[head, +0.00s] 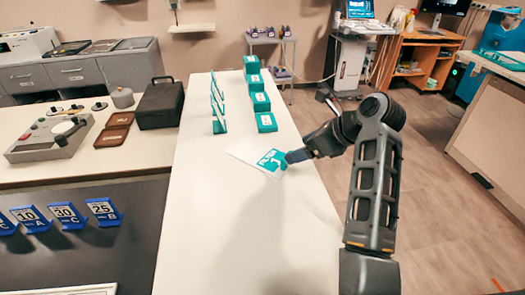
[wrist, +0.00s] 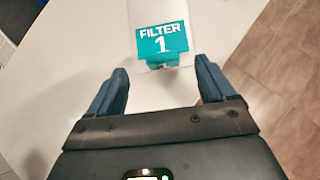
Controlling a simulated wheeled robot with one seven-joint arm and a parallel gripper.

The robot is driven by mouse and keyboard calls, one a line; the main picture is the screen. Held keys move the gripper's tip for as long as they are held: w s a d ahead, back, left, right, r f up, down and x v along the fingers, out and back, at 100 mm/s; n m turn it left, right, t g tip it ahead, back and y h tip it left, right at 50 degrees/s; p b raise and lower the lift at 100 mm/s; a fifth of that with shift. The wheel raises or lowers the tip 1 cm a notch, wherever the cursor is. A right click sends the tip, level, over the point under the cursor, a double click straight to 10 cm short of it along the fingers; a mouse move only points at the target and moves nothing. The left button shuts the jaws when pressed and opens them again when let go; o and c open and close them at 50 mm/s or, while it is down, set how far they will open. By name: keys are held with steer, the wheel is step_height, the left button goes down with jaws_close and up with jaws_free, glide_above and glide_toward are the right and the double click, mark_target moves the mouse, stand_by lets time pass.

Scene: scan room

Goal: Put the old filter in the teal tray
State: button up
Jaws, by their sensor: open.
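A white piece with a teal label reading "FILTER 1" (wrist: 161,42) lies just beyond my fingertips in the wrist view. In the head view the same white-and-teal piece (head: 271,160) is on the long white table, right at my gripper (head: 287,160). My gripper (wrist: 160,82) is open, its two blue fingers apart and nothing clamped between them. A small teal part (wrist: 162,61) below the label sits near the gap between the fingers. I cannot tell whether this is the old filter. No teal tray is clearly identifiable.
Several teal boxes (head: 266,123) with white labels line the table's right side farther back. Upright teal-and-white stands (head: 218,108) are to their left. A black case (head: 160,104) is on the left bench. The near white table (head: 235,240) is clear.

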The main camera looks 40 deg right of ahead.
steer(key=shift+p+x, duration=0.55)
steer(key=shift+x, duration=3)
steer(key=shift+s+d+f, duration=0.1)
steer(key=shift+d, duration=0.05)
steer(key=c, duration=1.2)
steer(key=shift+o, duration=0.2)
steer(key=shift+r, duration=0.7)
step_height(320, 180, up, 3)
steer(key=shift+r+b, duration=0.1)
steer(key=shift+b, duration=0.2)
steer(key=s+d+r, duration=0.2)
steer(key=d+r, duration=0.4)
steer(key=d, duration=0.5)
steer(key=shift+d+r+b, duration=0.2)
steer(key=shift+d+b, duration=0.05)
steer(key=shift+b, duration=0.2)
